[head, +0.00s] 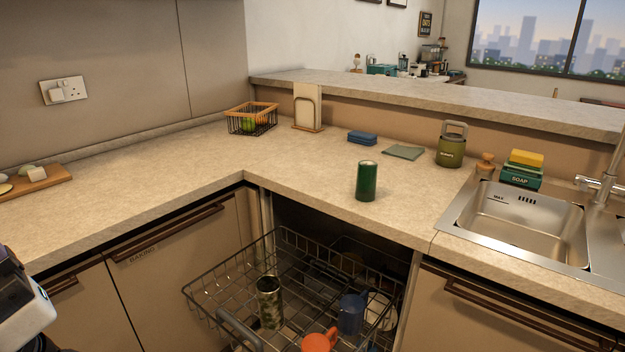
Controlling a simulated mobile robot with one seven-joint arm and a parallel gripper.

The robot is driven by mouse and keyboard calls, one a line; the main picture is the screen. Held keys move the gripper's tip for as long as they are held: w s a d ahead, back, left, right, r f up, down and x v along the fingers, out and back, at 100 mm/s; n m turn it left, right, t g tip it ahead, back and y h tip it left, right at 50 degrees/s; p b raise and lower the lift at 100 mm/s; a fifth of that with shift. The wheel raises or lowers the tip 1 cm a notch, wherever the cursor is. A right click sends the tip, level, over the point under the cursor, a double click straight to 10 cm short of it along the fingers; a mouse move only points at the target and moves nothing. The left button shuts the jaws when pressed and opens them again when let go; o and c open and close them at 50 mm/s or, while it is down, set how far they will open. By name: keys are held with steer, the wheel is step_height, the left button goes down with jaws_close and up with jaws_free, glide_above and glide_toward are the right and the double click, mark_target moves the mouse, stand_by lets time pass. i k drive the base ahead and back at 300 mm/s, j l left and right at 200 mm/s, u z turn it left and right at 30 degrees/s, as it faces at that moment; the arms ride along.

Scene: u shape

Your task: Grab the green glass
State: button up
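A green glass (367,181), a plain dark green cylinder with a pale rim, stands upright on the stone-patterned countertop (300,175). It is near the counter's front edge, above the open dishwasher rack. Part of my own white and dark arm shows at the lower left edge of the head view, well away from the glass. My gripper's fingertips are not in view.
The pulled-out dishwasher rack (205,285) holds a camouflage cup (269,302), a blue mug (351,313) and an orange mug (318,341). An olive canister (451,148) and sink (525,222) are right. Blue sponges (362,138) lie behind the glass.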

mark_target(365, 190)
steer(key=i+l+u, duration=0.15)
steer(key=l, duration=0.25)
steer(key=i+l+u, duration=0.1)
steer(key=l, duration=0.25)
steer(key=i+l+u, duration=0.15)
steer(key=l, duration=0.25)
steer(key=i+l, duration=0.25)
steer(key=i, duration=0.1)
